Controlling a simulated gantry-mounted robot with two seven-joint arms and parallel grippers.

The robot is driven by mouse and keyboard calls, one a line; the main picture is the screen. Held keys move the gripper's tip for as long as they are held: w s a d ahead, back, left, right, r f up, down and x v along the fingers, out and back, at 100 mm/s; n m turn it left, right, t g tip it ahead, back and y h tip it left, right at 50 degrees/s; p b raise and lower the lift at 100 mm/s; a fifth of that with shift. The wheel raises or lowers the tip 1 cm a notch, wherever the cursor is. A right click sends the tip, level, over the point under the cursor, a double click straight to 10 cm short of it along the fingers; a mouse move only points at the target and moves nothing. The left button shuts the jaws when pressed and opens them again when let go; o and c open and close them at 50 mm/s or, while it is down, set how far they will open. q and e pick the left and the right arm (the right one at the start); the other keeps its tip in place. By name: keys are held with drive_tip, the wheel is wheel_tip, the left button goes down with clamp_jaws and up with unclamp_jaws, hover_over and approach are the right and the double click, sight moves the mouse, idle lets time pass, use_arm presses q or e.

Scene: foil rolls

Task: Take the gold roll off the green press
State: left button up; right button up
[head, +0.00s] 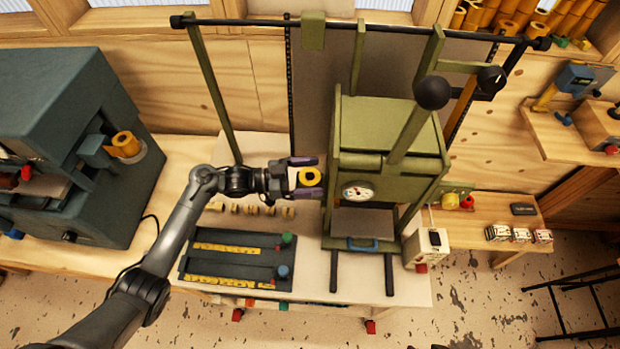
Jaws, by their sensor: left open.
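The green press (390,135) stands on the bench at centre right, with a dial on its front and a lever with a black ball on top. The gold roll (311,177), small with a dark centre, is at the press's left side. My left gripper (304,176) reaches in from the left and is open, with one purple-tipped finger above the roll and one below it in the picture. The roll lies between the fingertips. I cannot tell whether the fingers touch it, and what supports it is hidden. My right gripper is not in view.
A blue-grey machine (70,150) with another gold roll (126,144) fills the left. A dark tray (238,262) with yellow strips lies in front of my left gripper. A white box (428,247) stands right of the press. A dark rail (300,23) crosses above.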

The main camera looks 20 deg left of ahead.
use_arm(q)
drive_tip(key=c, duration=1.1)
drive_tip(key=shift+r, duration=0.1)
